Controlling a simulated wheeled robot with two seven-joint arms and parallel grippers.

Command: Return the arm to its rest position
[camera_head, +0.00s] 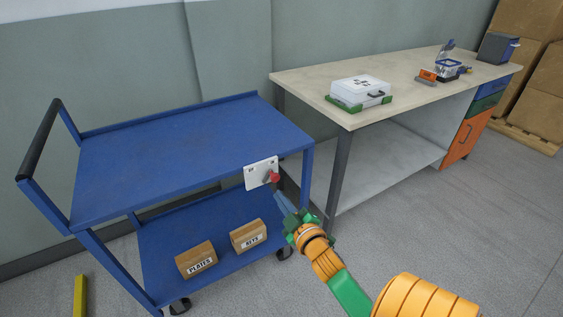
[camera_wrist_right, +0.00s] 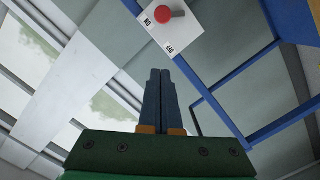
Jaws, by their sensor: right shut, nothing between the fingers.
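My right arm comes in from the lower right in the head view, with orange and green links. Its right gripper (camera_head: 284,203) is just below a white switch plate (camera_head: 259,172) with a red knob (camera_head: 273,177) on the corner of the blue cart (camera_head: 190,150). In the right wrist view the two dark fingers (camera_wrist_right: 160,75) are closed together and empty. The switch plate (camera_wrist_right: 185,25) with its red knob (camera_wrist_right: 164,14) lies beyond the fingertips, apart from them in that view. My left gripper is not in view.
The cart's lower shelf holds two labelled boxes, PLATES (camera_head: 197,260) and KEYS (camera_head: 248,236). A workbench (camera_head: 400,85) with a white case (camera_head: 360,90) stands behind at right. Cardboard boxes (camera_head: 545,80) are at far right. The floor (camera_head: 450,220) at right is open.

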